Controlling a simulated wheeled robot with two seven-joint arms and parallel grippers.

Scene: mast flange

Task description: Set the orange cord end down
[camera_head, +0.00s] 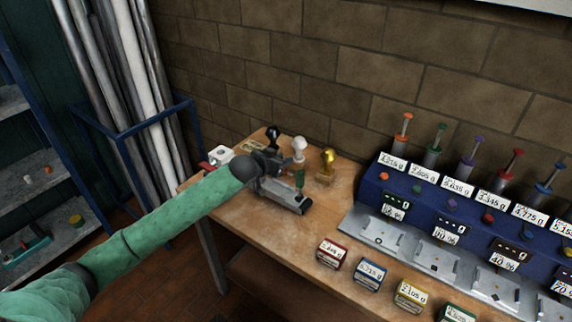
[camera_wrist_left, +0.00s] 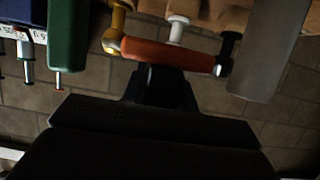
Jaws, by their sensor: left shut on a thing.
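The orange cord end (camera_wrist_left: 168,55) lies crosswise in front of my left gripper's dark tip in the left wrist view, and the gripper is shut on it. In the head view my left gripper (camera_head: 280,183) is over the left part of the wooden bench, and I cannot make out the orange piece there. Black (camera_head: 272,132), white (camera_head: 298,144) and yellow (camera_head: 328,157) knobbed pieces stand just behind the gripper. Whether the orange piece touches them or the bench is unclear. My right gripper is not in view.
A blue console (camera_head: 430,215) with labelled displays stands to the right, with several small labelled boxes (camera_head: 370,274) along the bench's front. The bench (camera_head: 280,235) is clear in front of the gripper.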

